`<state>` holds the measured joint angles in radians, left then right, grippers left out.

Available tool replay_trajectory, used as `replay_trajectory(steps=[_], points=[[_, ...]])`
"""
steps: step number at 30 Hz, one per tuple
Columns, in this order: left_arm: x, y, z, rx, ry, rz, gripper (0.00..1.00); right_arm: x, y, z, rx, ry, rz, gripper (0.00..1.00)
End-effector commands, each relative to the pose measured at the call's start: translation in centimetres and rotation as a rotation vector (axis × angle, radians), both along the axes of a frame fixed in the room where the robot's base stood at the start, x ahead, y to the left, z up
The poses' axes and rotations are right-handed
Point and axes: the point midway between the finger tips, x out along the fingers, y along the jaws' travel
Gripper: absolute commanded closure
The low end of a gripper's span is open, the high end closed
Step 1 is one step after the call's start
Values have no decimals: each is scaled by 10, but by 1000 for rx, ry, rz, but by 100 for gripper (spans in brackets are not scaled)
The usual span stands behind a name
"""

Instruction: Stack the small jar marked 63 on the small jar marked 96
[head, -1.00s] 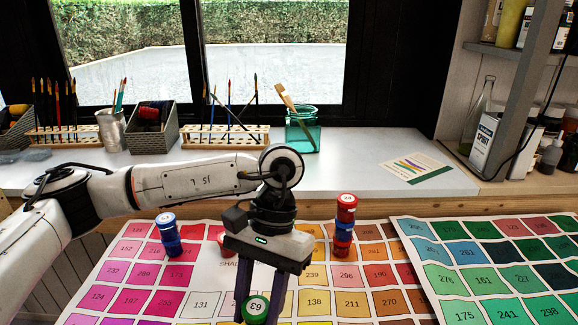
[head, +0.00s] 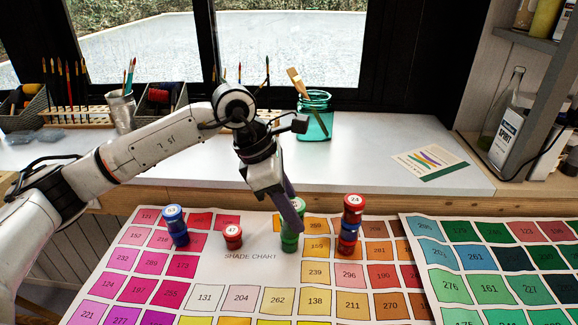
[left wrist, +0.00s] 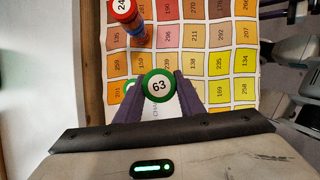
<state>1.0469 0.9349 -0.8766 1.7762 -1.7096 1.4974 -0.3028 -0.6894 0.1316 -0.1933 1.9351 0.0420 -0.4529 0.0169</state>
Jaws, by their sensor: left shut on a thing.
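My left gripper (head: 292,212) is shut on the green jar marked 63 (left wrist: 158,86), whose white lid number faces the left wrist camera. In the head view the held jar is partly hidden by the fingers. A second green jar (head: 289,243) stands on the chart just below it, also partly hidden by a finger. Its number is not readable, so I cannot confirm it is the jar marked 96. In the left wrist view a green and white edge (left wrist: 129,85) shows left of the held jar. I cannot tell whether the two jars touch.
A stack with a red jar marked 24 (head: 352,203) on top stands close to the right. A red jar (head: 232,237) and a blue stack (head: 175,225) stand to the left. The colour chart (head: 230,275) is clear in front.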

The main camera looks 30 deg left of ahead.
Motion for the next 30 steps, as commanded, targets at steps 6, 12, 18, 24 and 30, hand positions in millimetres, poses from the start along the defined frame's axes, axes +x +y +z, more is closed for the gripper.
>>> replay_trajectory(steps=[6, 12, 18, 24, 30], points=[[25, 14, 26, -2, -2, 436, 88, 1, -2, 8, -1, 3, -2, 69], [42, 27, 41, -3, -1, 737, 88, 0, -2, 13, 0, 2, -4, 69], [47, 34, 45, -2, 3, 864, 88, 0, -3, 14, 0, -2, -6, 69], [47, 35, 36, -2, 4, 875, 88, -2, -3, 7, -1, 2, -5, 69], [47, 35, 16, -1, 4, 873, 88, -3, -4, -7, -2, 8, -5, 69]])
